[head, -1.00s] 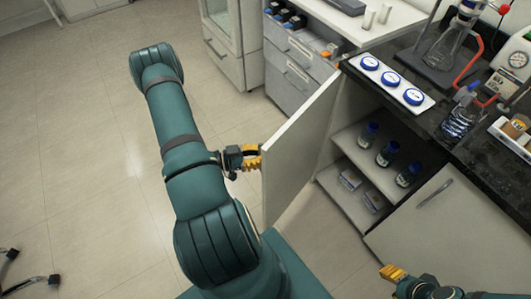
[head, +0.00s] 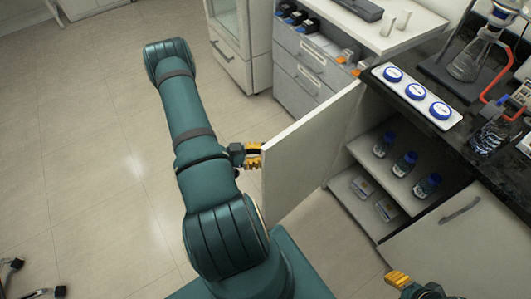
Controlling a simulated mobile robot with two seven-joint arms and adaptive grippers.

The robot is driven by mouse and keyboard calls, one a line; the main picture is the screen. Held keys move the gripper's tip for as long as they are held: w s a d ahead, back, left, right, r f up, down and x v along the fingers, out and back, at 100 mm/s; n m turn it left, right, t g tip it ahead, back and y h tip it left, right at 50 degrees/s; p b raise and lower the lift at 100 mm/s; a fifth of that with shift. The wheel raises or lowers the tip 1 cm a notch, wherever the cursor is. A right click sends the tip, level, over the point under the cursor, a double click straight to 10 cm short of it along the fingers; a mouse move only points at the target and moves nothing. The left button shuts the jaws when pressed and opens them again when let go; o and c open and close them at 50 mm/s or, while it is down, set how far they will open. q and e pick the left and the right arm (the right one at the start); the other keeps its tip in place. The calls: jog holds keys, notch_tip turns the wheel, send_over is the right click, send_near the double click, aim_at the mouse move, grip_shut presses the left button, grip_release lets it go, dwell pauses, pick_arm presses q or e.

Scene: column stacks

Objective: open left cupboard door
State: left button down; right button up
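The left cupboard door (head: 307,158) is a pale panel standing wide open, swung out from the cupboard under the dark counter. My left gripper (head: 254,155), with yellow fingers, is at the outer side of the door, close to its free edge. Whether its fingers are shut on anything is hard to see. The open cupboard (head: 374,191) shows two shelves with bottles above and small boxes below. My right gripper (head: 398,279) is at the bottom edge, in front of the closed right cupboard door (head: 462,228), and is partly cut off.
On the counter stand a white tray with blue-lidded jars (head: 416,92) and a flask on a stand (head: 467,62). A grey drawer unit (head: 303,68) stands behind the open door.

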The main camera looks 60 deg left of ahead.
pick_arm(q)
jog(key=shift+s+a+f, duration=0.15)
jog(key=shift+s+a, duration=0.05)
jog(key=shift+a, duration=0.1)
jog(key=c, duration=1)
grip_release()
jog(key=shift+w, duration=0.1)
jog(key=v, duration=1.2)
